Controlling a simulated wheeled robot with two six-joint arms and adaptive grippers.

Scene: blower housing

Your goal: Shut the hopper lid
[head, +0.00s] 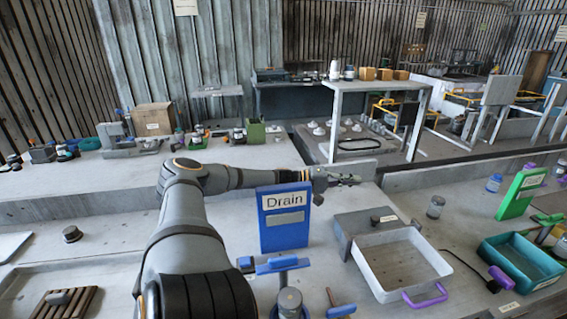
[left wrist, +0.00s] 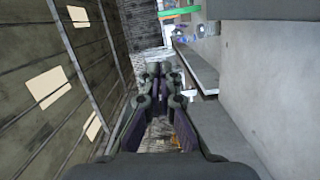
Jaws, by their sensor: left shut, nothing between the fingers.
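An open, pale box-shaped bin (head: 362,270) with a purple handle (head: 427,297) stands on the right bench in the head view. It may be the hopper. A flat grey panel (head: 358,222) with a small tagged knob lies at its back left edge. I cannot tell for sure that this panel is the lid. My left gripper (head: 350,180) is shut and empty, in the air above and behind the panel, apart from it. In the left wrist view the gripper (left wrist: 160,72) is shut with nothing between the fingers. My right gripper is not in view.
A blue "Drain" sign (head: 284,228) stands just left of the panel, under my left forearm. A blue valve handle (head: 282,264) is in front of it. A small jar (head: 436,207), a green sign (head: 520,194) and a teal tray (head: 520,262) are at right.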

